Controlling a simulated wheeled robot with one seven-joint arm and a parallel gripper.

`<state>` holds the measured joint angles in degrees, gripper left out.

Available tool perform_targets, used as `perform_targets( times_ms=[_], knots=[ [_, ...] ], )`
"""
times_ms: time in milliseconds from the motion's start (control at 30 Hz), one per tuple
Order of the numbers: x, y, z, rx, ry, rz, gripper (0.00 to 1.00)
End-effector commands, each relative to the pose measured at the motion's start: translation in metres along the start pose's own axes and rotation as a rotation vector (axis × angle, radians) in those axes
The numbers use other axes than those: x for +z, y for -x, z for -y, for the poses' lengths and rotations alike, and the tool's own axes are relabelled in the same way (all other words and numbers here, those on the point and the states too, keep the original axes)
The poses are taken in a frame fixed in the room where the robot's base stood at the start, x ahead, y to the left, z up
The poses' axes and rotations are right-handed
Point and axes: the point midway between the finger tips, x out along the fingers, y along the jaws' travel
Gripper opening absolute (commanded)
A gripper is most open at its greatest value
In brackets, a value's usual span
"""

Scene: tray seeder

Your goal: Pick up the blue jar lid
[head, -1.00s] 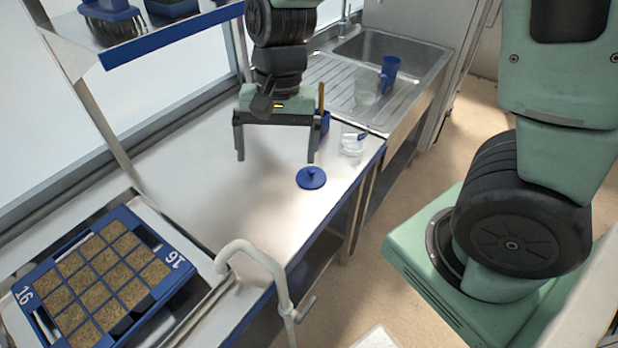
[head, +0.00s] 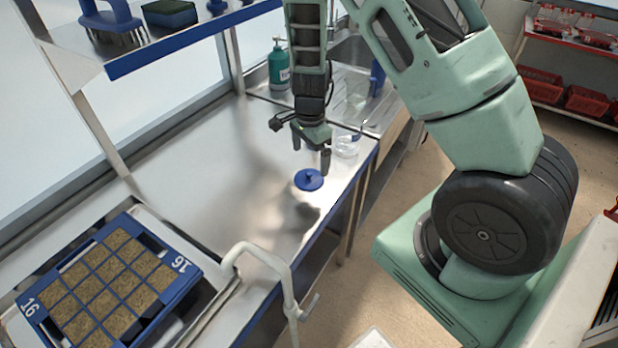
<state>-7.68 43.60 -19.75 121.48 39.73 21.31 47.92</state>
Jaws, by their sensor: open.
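The blue jar lid (head: 309,180) lies flat on the steel table, with its small knob up, near the table's right edge. My gripper (head: 311,164) is open and empty and points down just above and behind the lid, seen nearly side-on. Its fingers are apart from the lid as far as I can tell; the exact height is unclear from this view. A clear glass jar (head: 346,147) stands on the table behind and to the right of the lid.
A blue seed tray (head: 187,285) marked 16 sits at the lower left. A white curved pipe (head: 262,254) rises at the front. A shelf (head: 195,40) with brushes hangs at upper left. A green bottle (head: 279,68) and a sink (head: 345,50) are behind. The table's middle is clear.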

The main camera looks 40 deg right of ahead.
Motion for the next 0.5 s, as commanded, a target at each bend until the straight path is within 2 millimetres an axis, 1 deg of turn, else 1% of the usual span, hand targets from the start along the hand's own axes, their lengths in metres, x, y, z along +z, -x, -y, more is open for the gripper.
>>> perform_targets(
  times_ms=[100, 267, 500],
  knots=[
    [0.0, -0.012, 0.0, 0.0, -0.002, 0.001, 1.0],
    [0.0, -0.02, 0.0, 0.001, 0.0, 0.001, 1.0],
    [0.002, -0.051, 0.001, 0.002, -0.002, 0.001, 1.0]
  ],
)
